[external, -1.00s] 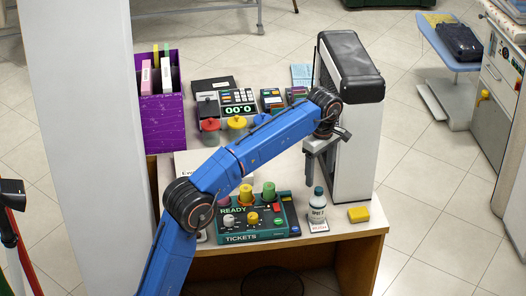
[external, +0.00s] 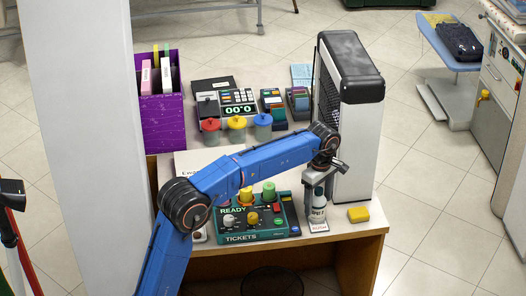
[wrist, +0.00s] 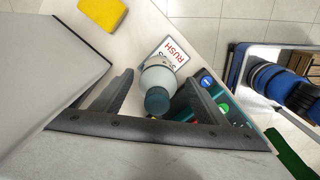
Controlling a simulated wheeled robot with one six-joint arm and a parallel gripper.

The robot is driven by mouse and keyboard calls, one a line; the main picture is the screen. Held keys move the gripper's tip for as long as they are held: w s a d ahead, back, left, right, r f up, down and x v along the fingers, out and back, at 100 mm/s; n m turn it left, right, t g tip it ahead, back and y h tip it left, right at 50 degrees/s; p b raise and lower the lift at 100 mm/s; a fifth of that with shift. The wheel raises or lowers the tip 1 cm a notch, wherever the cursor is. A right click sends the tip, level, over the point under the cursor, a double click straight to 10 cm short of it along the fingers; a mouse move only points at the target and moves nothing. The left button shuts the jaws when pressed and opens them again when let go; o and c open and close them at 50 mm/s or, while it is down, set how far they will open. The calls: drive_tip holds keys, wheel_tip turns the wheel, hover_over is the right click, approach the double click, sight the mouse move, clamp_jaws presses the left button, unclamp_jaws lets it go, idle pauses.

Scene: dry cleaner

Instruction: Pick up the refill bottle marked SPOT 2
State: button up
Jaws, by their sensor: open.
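A small white bottle (external: 319,212) with a dark teal cap stands upright at the counter's front right. It carries dark lettering too small for me to read fully, so I cannot confirm SPOT 2. My gripper (external: 319,188) points down over its top, with the fingers at the level of its cap and shoulder. In the wrist view the bottle (wrist: 158,78) is between the two open fingers of my gripper (wrist: 159,84). I see a gap on the left; on the right the finger is very close, and I cannot tell if it touches.
A white RUSH card (wrist: 172,52) lies by the bottle's base. A yellow block (external: 358,214) is to the right. The green READY/TICKETS box (external: 243,232) with knobs is close on the left. A tall white cabinet (external: 357,140) stands just behind.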

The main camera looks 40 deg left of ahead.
sight(317, 209)
drive_tip(key=shift+w+a+f, duration=0.15)
drive_tip(key=shift+f, duration=2.35)
drive_tip(key=c, duration=1.4)
